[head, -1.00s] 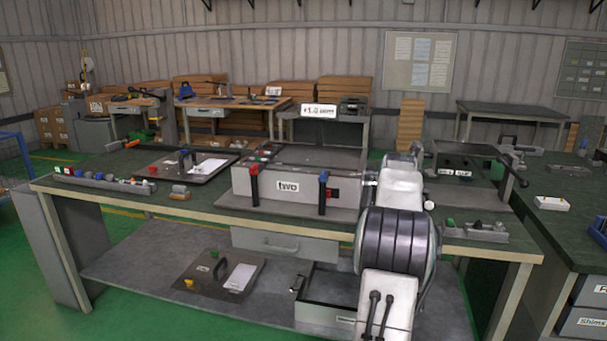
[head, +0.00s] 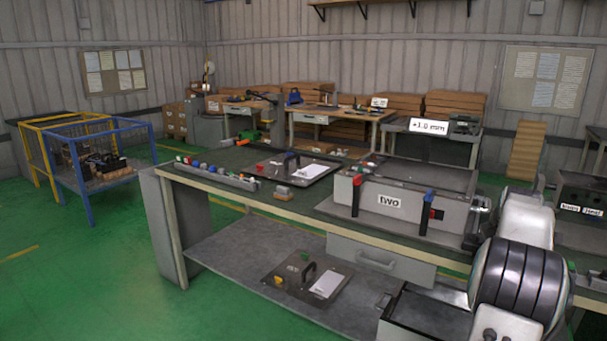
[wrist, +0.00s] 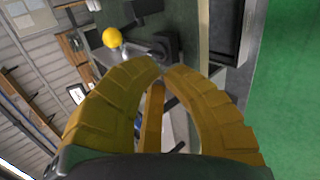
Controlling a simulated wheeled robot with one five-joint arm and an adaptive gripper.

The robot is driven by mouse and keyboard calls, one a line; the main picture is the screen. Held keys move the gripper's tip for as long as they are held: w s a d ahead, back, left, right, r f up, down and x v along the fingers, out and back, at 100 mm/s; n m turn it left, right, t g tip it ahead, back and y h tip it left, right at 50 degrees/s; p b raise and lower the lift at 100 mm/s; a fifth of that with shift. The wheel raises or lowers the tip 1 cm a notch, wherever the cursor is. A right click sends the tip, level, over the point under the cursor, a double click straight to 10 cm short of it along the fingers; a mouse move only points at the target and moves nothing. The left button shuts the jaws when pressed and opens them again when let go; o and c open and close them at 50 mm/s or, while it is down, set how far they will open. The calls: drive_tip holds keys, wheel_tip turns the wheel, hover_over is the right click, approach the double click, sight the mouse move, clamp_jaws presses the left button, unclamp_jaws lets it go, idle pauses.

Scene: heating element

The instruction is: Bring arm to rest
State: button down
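My gripper (wrist: 162,70) fills the lower middle of the wrist view. Its two curved ochre fingers bow outward and come together at the tips, with nothing seen held at the tips. A narrow orange strip shows between the fingers; I cannot tell what it is. A yellow ball-shaped knob (wrist: 112,38) is beyond the left finger, apart from it. In the head view my arm, with a white link and dark ribbed joint, stands at the lower right in front of the workbench (head: 300,215). The fingers cannot be made out there.

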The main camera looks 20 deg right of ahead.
drive_tip(key=s+a+f+m+g+y, duration=0.3)
drive_tip(key=s+a+f+m+y, duration=0.15)
drive_tip(key=a+f+m, duration=0.6)
drive_tip(key=s+a+f+m+g+y, duration=0.1)
drive_tip(key=s+a+f+m, duration=0.15)
drive_tip(key=a, duration=0.25)
drive_tip(key=s+a+f+m+y, duration=0.2)
drive_tip(key=a+m, duration=0.1)
drive_tip(key=a, duration=0.3)
drive_tip(key=s+a+r+n+p, duration=0.2)
drive_tip(key=a+r, duration=0.3)
drive_tip(key=a, duration=0.6)
drive_tip(key=s+a+r+n+t+p, duration=0.1)
drive_tip(key=s+a+r+n+p, duration=0.1)
drive_tip(key=a, duration=0.9)
drive_tip(key=s+a+r+n+t+y+p, duration=0.1)
drive_tip(key=a+r+p, duration=0.4)
drive_tip(key=a, duration=0.6)
wheel_tip(320, 180, up, 3)
drive_tip(key=s+n, duration=0.1)
drive_tip(key=n, duration=0.1)
drive_tip(key=shift+a+n, duration=0.2)
drive_tip(key=shift+n, duration=0.2)
drive_tip(key=c, duration=1.9)
unclamp_jaws()
drive_tip(key=shift+a, duration=0.3)
drive_tip(key=shift+w+a+r+n, duration=0.1)
drive_tip(key=shift+a+n, duration=0.25)
drive_tip(key=shift+n, duration=0.05)
clamp_jaws()
